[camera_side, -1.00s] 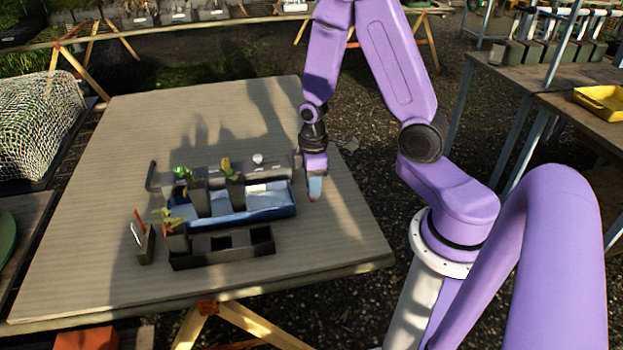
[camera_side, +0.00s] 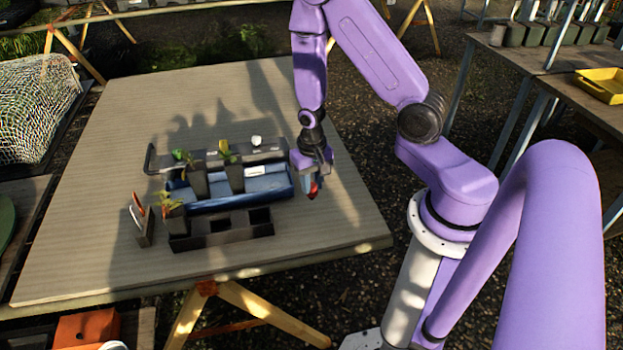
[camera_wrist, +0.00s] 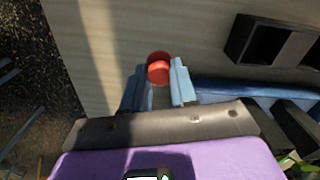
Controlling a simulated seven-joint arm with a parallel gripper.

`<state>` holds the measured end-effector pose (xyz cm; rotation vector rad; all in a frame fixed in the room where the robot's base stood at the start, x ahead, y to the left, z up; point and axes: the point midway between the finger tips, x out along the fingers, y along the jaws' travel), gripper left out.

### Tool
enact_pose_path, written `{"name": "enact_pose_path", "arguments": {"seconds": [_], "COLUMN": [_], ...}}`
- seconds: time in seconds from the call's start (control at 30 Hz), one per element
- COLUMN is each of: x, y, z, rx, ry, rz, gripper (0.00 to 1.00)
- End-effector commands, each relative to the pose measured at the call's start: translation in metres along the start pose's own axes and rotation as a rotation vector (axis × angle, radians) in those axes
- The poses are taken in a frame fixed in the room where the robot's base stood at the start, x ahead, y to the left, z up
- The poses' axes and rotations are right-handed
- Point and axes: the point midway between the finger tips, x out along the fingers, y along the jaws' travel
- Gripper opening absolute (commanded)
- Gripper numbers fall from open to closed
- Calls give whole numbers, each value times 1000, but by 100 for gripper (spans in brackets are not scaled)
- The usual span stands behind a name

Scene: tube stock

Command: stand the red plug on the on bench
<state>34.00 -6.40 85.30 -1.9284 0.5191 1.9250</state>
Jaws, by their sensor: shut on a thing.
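My gripper (camera_side: 312,180) points down beside the right end of the blue tray, near the bench's right edge. It is shut on the red plug (camera_wrist: 158,68), which sits between the two blue-grey fingers in the wrist view. The plug shows as a round red end with a rim. In the side view only a small red part of the plug (camera_side: 313,188) shows between the fingers. The bench (camera_side: 90,210) is a wide grey-tan board below. I cannot tell whether the plug touches it.
The blue tray (camera_side: 270,190) holds dark pots with seedlings. A black rack (camera_side: 222,242) with square openings is in front of it, and a small dark block (camera_side: 146,240) with labels stands to its left. A grey bar with a handle (camera_side: 151,160) lies behind. The bench's front right is clear.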

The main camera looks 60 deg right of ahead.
Motion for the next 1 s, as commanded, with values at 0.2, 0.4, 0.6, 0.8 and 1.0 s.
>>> {"name": "enact_pose_path", "arguments": {"seconds": [0.2,0.4,0.6,0.8,1.0], "x": [7,15,24,32,41], "y": [0,0,0,0,0], "z": [0,1,0,0,0], "rx": [1,-1,-1,-1,-1], "ry": [-2,-2,-1,-1,-1], "rz": [1,1,0,1,1], "gripper": [0,0,0,0,0]}}
